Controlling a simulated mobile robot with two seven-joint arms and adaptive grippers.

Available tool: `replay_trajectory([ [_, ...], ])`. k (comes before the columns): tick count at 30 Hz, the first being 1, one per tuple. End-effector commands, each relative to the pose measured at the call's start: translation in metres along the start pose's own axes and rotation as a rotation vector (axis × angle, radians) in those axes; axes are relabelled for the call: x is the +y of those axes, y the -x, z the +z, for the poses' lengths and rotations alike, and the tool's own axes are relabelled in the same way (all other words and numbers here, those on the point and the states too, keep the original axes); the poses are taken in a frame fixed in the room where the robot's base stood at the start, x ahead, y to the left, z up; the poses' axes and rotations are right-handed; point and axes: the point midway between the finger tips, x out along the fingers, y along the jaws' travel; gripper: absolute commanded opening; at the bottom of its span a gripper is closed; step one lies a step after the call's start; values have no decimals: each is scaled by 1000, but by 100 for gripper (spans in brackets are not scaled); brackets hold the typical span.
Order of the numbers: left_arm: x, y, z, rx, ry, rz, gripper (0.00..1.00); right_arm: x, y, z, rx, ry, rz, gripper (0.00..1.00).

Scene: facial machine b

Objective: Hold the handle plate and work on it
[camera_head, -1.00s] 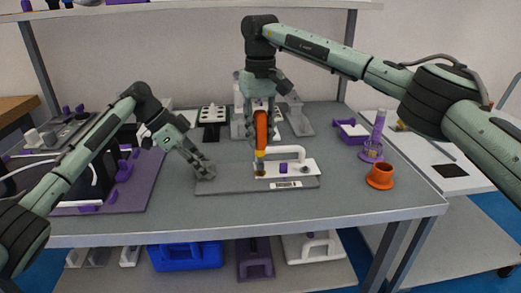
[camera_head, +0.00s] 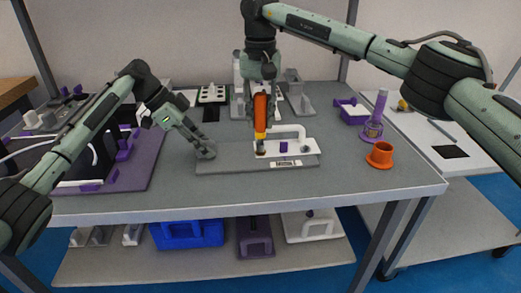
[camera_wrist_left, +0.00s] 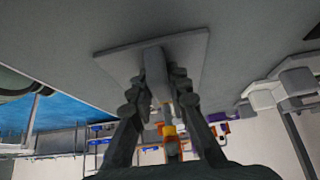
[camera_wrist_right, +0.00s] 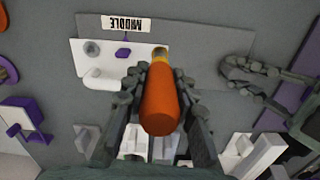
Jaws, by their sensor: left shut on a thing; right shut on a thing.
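The white handle plate (camera_head: 306,150) lies on a grey base plate (camera_head: 228,162) at the table's middle. It has a white arched handle, a purple knob and a front label, which reads MIDDLE in the right wrist view (camera_wrist_right: 126,24). My left gripper (camera_head: 204,151) is shut on a raised grey block (camera_wrist_left: 155,72) at the base plate's left end. My right gripper (camera_head: 261,88) is shut on an upright orange-handled tool (camera_wrist_right: 160,105). The tool's yellow lower part points down at the handle plate's left end. Whether its tip touches cannot be told.
An orange cup (camera_head: 380,155) and a purple stand (camera_head: 373,125) are on the right. A purple tray (camera_head: 352,112) is behind them. White and grey fixtures (camera_head: 297,95) stand at the back. A purple mat (camera_head: 140,165) with parts lies left. The front table strip is clear.

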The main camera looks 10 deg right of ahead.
Motion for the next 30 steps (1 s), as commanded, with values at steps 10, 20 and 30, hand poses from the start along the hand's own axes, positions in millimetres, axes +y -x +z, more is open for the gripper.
replay_trajectory([
  [10, 0, -2, 3, -4, 3, 1, 0, 0, 0, 0, 1, -85, 0, 0],
  [20, 0, -2, 3, -4, 4, 2, 0, -1, 0, 0, 0, -439, 0, 0],
  [30, 0, -2, 3, -4, 3, 2, 0, -1, 0, 0, 0, -547, 1, 0],
])
